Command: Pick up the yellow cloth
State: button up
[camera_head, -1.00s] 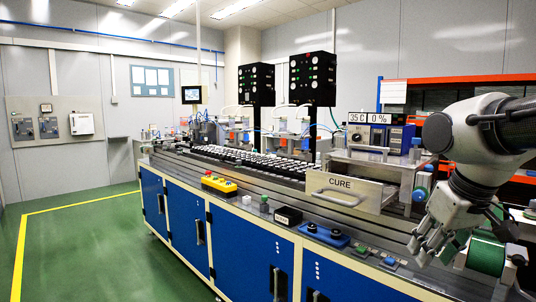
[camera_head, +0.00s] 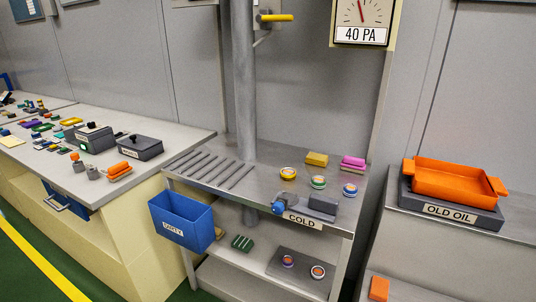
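A folded yellow cloth (camera_head: 317,159) lies at the back of the grey metal table (camera_head: 222,200), below the 40 PA gauge. A folded pink cloth (camera_head: 353,162) lies to its right, a little apart. A pale yellow flat piece (camera_head: 12,141) lies on the long bench at the far left; I cannot tell what it is made of. My gripper is not in view now.
Several small round tins, one of them yellow (camera_head: 288,173), stand in front of the cloths. A COLD block (camera_head: 322,206) sits at the table's front edge. A blue DIRTY bin (camera_head: 182,226) hangs at its left. An orange OLD OIL tray (camera_head: 452,182) stands at right.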

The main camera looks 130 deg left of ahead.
aim_at(317, 159)
jog(key=u, duration=3.7)
jog(key=i+j+u, duration=0.35)
jog(key=i, duration=0.2)
jog(key=i+u, duration=0.4)
jog(key=i, duration=0.2)
